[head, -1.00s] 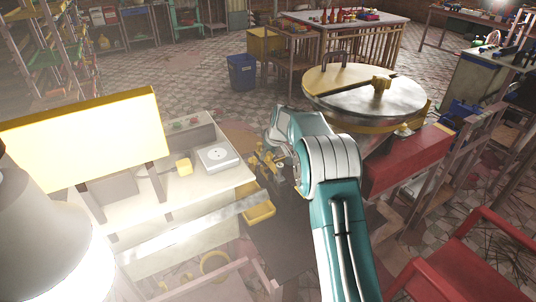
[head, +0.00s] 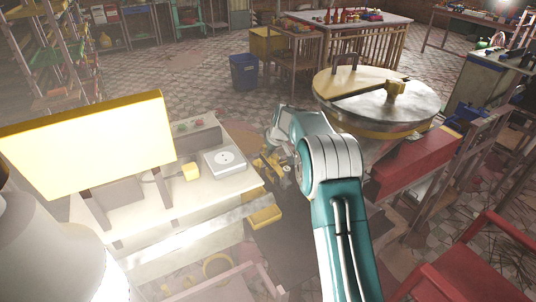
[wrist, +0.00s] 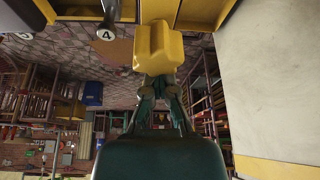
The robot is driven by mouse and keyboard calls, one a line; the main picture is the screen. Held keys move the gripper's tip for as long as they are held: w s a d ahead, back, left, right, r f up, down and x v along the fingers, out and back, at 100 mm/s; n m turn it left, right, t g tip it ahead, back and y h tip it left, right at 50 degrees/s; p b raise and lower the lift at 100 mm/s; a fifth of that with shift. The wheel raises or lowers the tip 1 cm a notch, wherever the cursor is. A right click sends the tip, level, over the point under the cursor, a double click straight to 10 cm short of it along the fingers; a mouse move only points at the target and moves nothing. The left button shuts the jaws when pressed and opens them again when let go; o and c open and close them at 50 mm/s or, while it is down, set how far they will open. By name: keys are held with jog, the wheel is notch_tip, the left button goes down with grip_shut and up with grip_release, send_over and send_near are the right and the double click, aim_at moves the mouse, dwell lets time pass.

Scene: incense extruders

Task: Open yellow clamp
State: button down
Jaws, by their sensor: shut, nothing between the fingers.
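In the wrist view, a blocky yellow piece (wrist: 158,47), which looks like the yellow clamp, lies straight ahead of my fingertips. My gripper (wrist: 160,84) is shut and empty, with its fingers close behind this piece. Whether they touch it I cannot tell. In the head view, yellow machine parts (head: 271,166) show at the right end of the pale worktable, just left of my arm. My gripper is not clear there, and my arm hides part of this area.
A pale worktable (head: 215,188) with a white plate device (head: 224,161) stands left of my arm. A yellow tray (head: 264,216) sits below its end. A large round metal drum (head: 385,110) and a red beam (head: 412,165) are close on the right. A lamp (head: 50,250) fills the lower left.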

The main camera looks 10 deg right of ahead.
jog(key=shift+s+d+f, duration=0.1)
jog(key=shift+d+f, duration=0.05)
jog(key=shift+d, duration=0.35)
jog(key=c, duration=1.4)
grip_release()
jog(key=shift+s+f, duration=0.1)
jog(key=shift+s, duration=0.05)
jog(key=shift+c, duration=2)
grip_release()
jog(key=shift+o, duration=0.8)
jog(key=shift+s+d, duration=0.1)
jog(key=shift+d, duration=0.05)
jog(key=shift+a, duration=0.3)
